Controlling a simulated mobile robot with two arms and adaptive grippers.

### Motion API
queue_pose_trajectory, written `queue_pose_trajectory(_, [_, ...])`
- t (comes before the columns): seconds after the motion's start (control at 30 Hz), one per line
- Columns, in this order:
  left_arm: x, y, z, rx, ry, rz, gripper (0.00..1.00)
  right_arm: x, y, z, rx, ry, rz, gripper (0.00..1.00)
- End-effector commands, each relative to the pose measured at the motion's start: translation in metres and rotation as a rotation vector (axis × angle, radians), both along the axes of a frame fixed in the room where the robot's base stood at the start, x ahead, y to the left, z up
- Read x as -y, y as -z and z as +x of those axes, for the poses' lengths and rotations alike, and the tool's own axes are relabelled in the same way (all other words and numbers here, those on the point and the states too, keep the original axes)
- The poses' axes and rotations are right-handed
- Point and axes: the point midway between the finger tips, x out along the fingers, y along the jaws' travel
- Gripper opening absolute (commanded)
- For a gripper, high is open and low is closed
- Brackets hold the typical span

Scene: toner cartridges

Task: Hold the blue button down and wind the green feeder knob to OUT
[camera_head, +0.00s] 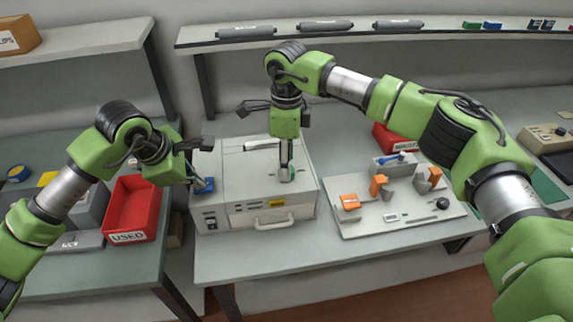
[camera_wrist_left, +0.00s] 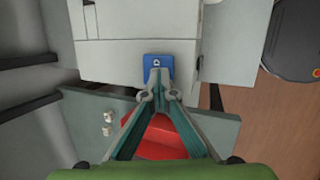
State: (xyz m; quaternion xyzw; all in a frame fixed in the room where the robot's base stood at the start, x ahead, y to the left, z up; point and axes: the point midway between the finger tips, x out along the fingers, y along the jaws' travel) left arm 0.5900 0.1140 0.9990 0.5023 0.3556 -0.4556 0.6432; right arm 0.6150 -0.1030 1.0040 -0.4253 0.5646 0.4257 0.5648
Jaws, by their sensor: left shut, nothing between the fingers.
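The light grey printer box (camera_head: 255,190) stands on the table. A blue button (camera_head: 205,186) is on its left side; it also shows in the left wrist view (camera_wrist_left: 158,65). My left gripper (camera_head: 197,181) is shut and empty. In the left wrist view its fingertips (camera_wrist_left: 158,88) are together at the lower edge of the blue button and appear to touch it; how far the button is pressed cannot be told. My right gripper (camera_head: 286,172) points down onto the printer's top. Its fingertips are too small to read, and I cannot make out the green knob there.
A red bin marked USED (camera_head: 130,208) stands left of the printer. A pale board with orange and grey parts (camera_head: 395,208) lies to the right. Grey cartridges (camera_head: 323,25) lie on the shelf behind. Some table is bare in front of the printer.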

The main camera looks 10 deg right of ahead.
Motion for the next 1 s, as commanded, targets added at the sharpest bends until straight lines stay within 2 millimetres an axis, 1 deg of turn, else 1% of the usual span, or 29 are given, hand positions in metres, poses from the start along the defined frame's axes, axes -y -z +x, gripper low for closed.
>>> queue_pose_trajectory(0.03, [0.0, 0.002, -0.001, -0.005, 0.0, 0.003, 0.0, 0.0, 0.007, 0.0, -0.002, 0.0, 0.001, 0.45])
queue_pose_trajectory(0.2, [0.0, 0.002, -0.001, -0.005, -0.001, 0.002, 0.0, 0.0, 0.016, 0.0, 0.0, 0.0, -0.001, 0.45])
queue_pose_trajectory(0.47, [-0.001, 0.002, -0.001, -0.005, -0.001, 0.002, 0.0, 0.0, 0.017, 0.0, 0.0, 0.0, -0.001, 0.45])
queue_pose_trajectory(0.57, [-0.001, 0.002, -0.001, -0.005, -0.001, 0.002, 0.0, 0.0, 0.017, 0.0, 0.0, 0.0, -0.001, 0.22])
queue_pose_trajectory(0.6, [-0.001, 0.002, -0.001, -0.005, -0.001, 0.002, 0.0, 0.0, 0.017, 0.0, 0.0, 0.0, -0.001, 0.12])
queue_pose_trajectory(0.63, [-0.001, 0.002, -0.001, -0.005, -0.001, 0.002, 0.0, 0.0, 0.017, 0.0, 0.0, 0.0, -0.001, 0.07])
queue_pose_trajectory(1.0, [-0.001, 0.002, -0.001, -0.005, -0.001, 0.002, 0.0, 0.0, 0.017, 0.0, -0.001, 0.035, 0.0, 0.07])
